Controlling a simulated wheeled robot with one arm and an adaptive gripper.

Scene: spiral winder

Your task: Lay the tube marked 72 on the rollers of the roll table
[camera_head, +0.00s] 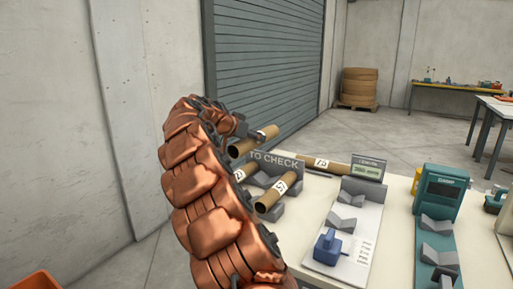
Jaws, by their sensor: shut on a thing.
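My gripper (241,130) is at the end of my copper-coloured arm, shut on a brown cardboard tube (253,141). The tube is held tilted above the back of the bench, left of the grey TO CHECK sign. It has a white label whose number I cannot read. Another tube (271,201) with a hard-to-read label rests on grey supports by the sign. A further labelled tube (239,176) is partly hidden behind my arm. A tube marked 75 or similar (320,162) lies behind the sign (275,160). I cannot make out a roll table with rollers.
A white panel (340,255) carries grey V-blocks, a blue device (328,246) and a small display (367,170). A teal machine (440,193) with grey V-blocks stands to its right. A grey shutter (265,70) is behind the bench. An orange bin (35,281) is at lower left.

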